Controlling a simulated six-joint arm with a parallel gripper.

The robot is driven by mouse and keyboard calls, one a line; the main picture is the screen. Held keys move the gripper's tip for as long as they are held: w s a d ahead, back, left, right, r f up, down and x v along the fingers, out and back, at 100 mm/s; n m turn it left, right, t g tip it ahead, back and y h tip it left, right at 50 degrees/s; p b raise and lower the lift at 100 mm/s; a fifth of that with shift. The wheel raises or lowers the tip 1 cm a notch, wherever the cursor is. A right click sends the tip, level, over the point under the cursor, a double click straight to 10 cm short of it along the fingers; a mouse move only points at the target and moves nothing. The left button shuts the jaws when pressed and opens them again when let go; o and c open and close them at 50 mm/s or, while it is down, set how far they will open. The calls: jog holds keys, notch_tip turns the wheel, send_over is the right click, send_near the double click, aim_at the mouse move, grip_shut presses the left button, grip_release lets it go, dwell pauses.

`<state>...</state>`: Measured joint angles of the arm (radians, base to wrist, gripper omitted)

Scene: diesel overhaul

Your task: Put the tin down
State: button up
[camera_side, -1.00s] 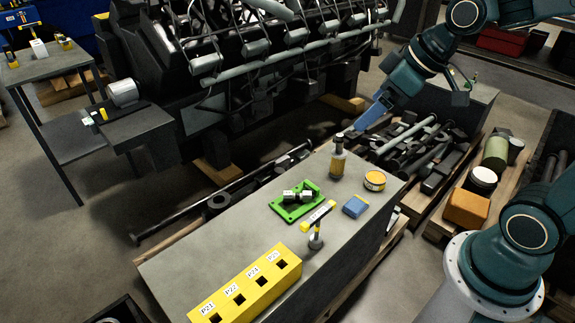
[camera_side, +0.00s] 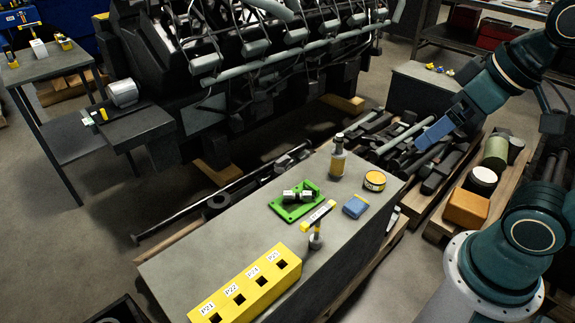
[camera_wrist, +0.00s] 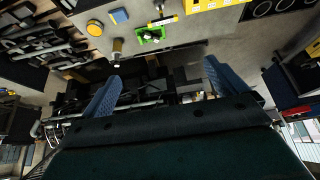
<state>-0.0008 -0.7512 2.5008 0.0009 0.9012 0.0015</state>
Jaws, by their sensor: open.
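A round yellow tin (camera_side: 375,181) with a dark band sits flat near the right end of the grey bench (camera_side: 190,258). It also shows in the wrist view (camera_wrist: 94,28). A tall, yellowish bottle-shaped container (camera_side: 338,161) with a dark neck stands upright to its left; it also shows in the wrist view (camera_wrist: 117,47). Which of the two the task calls the tin, I cannot tell. My gripper (camera_side: 424,141) is apart from both, to the right of the container and beyond the bench edge. Its blue fingers (camera_wrist: 160,82) are spread wide with nothing between them.
The bench also bears a green fixture (camera_side: 297,201) with metal parts, a blue block (camera_side: 355,206), a small upright tool (camera_side: 316,238) and a yellow slotted block (camera_side: 247,289). The engine (camera_side: 240,85) stands behind. A pallet with an orange box (camera_side: 466,208) lies right.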

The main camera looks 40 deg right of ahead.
jog(key=shift+w, duration=0.1)
jog(key=w+d+n+g, duration=0.1)
jog(key=w+d+n, duration=0.3)
jog(key=w, duration=0.8)
jog(key=n+g+y, duration=0.1)
jog(key=n+y, duration=0.2)
jog(key=n, duration=0.2)
send_over(376, 178)
jog(key=s+d, duration=0.4)
notch_tip(376, 178, down, 38)
jog(key=shift+w+a, duration=0.1)
jog(key=shift+w, duration=0.15)
jog(key=shift+f, duration=0.15)
jog(key=shift+x, duration=4.2)
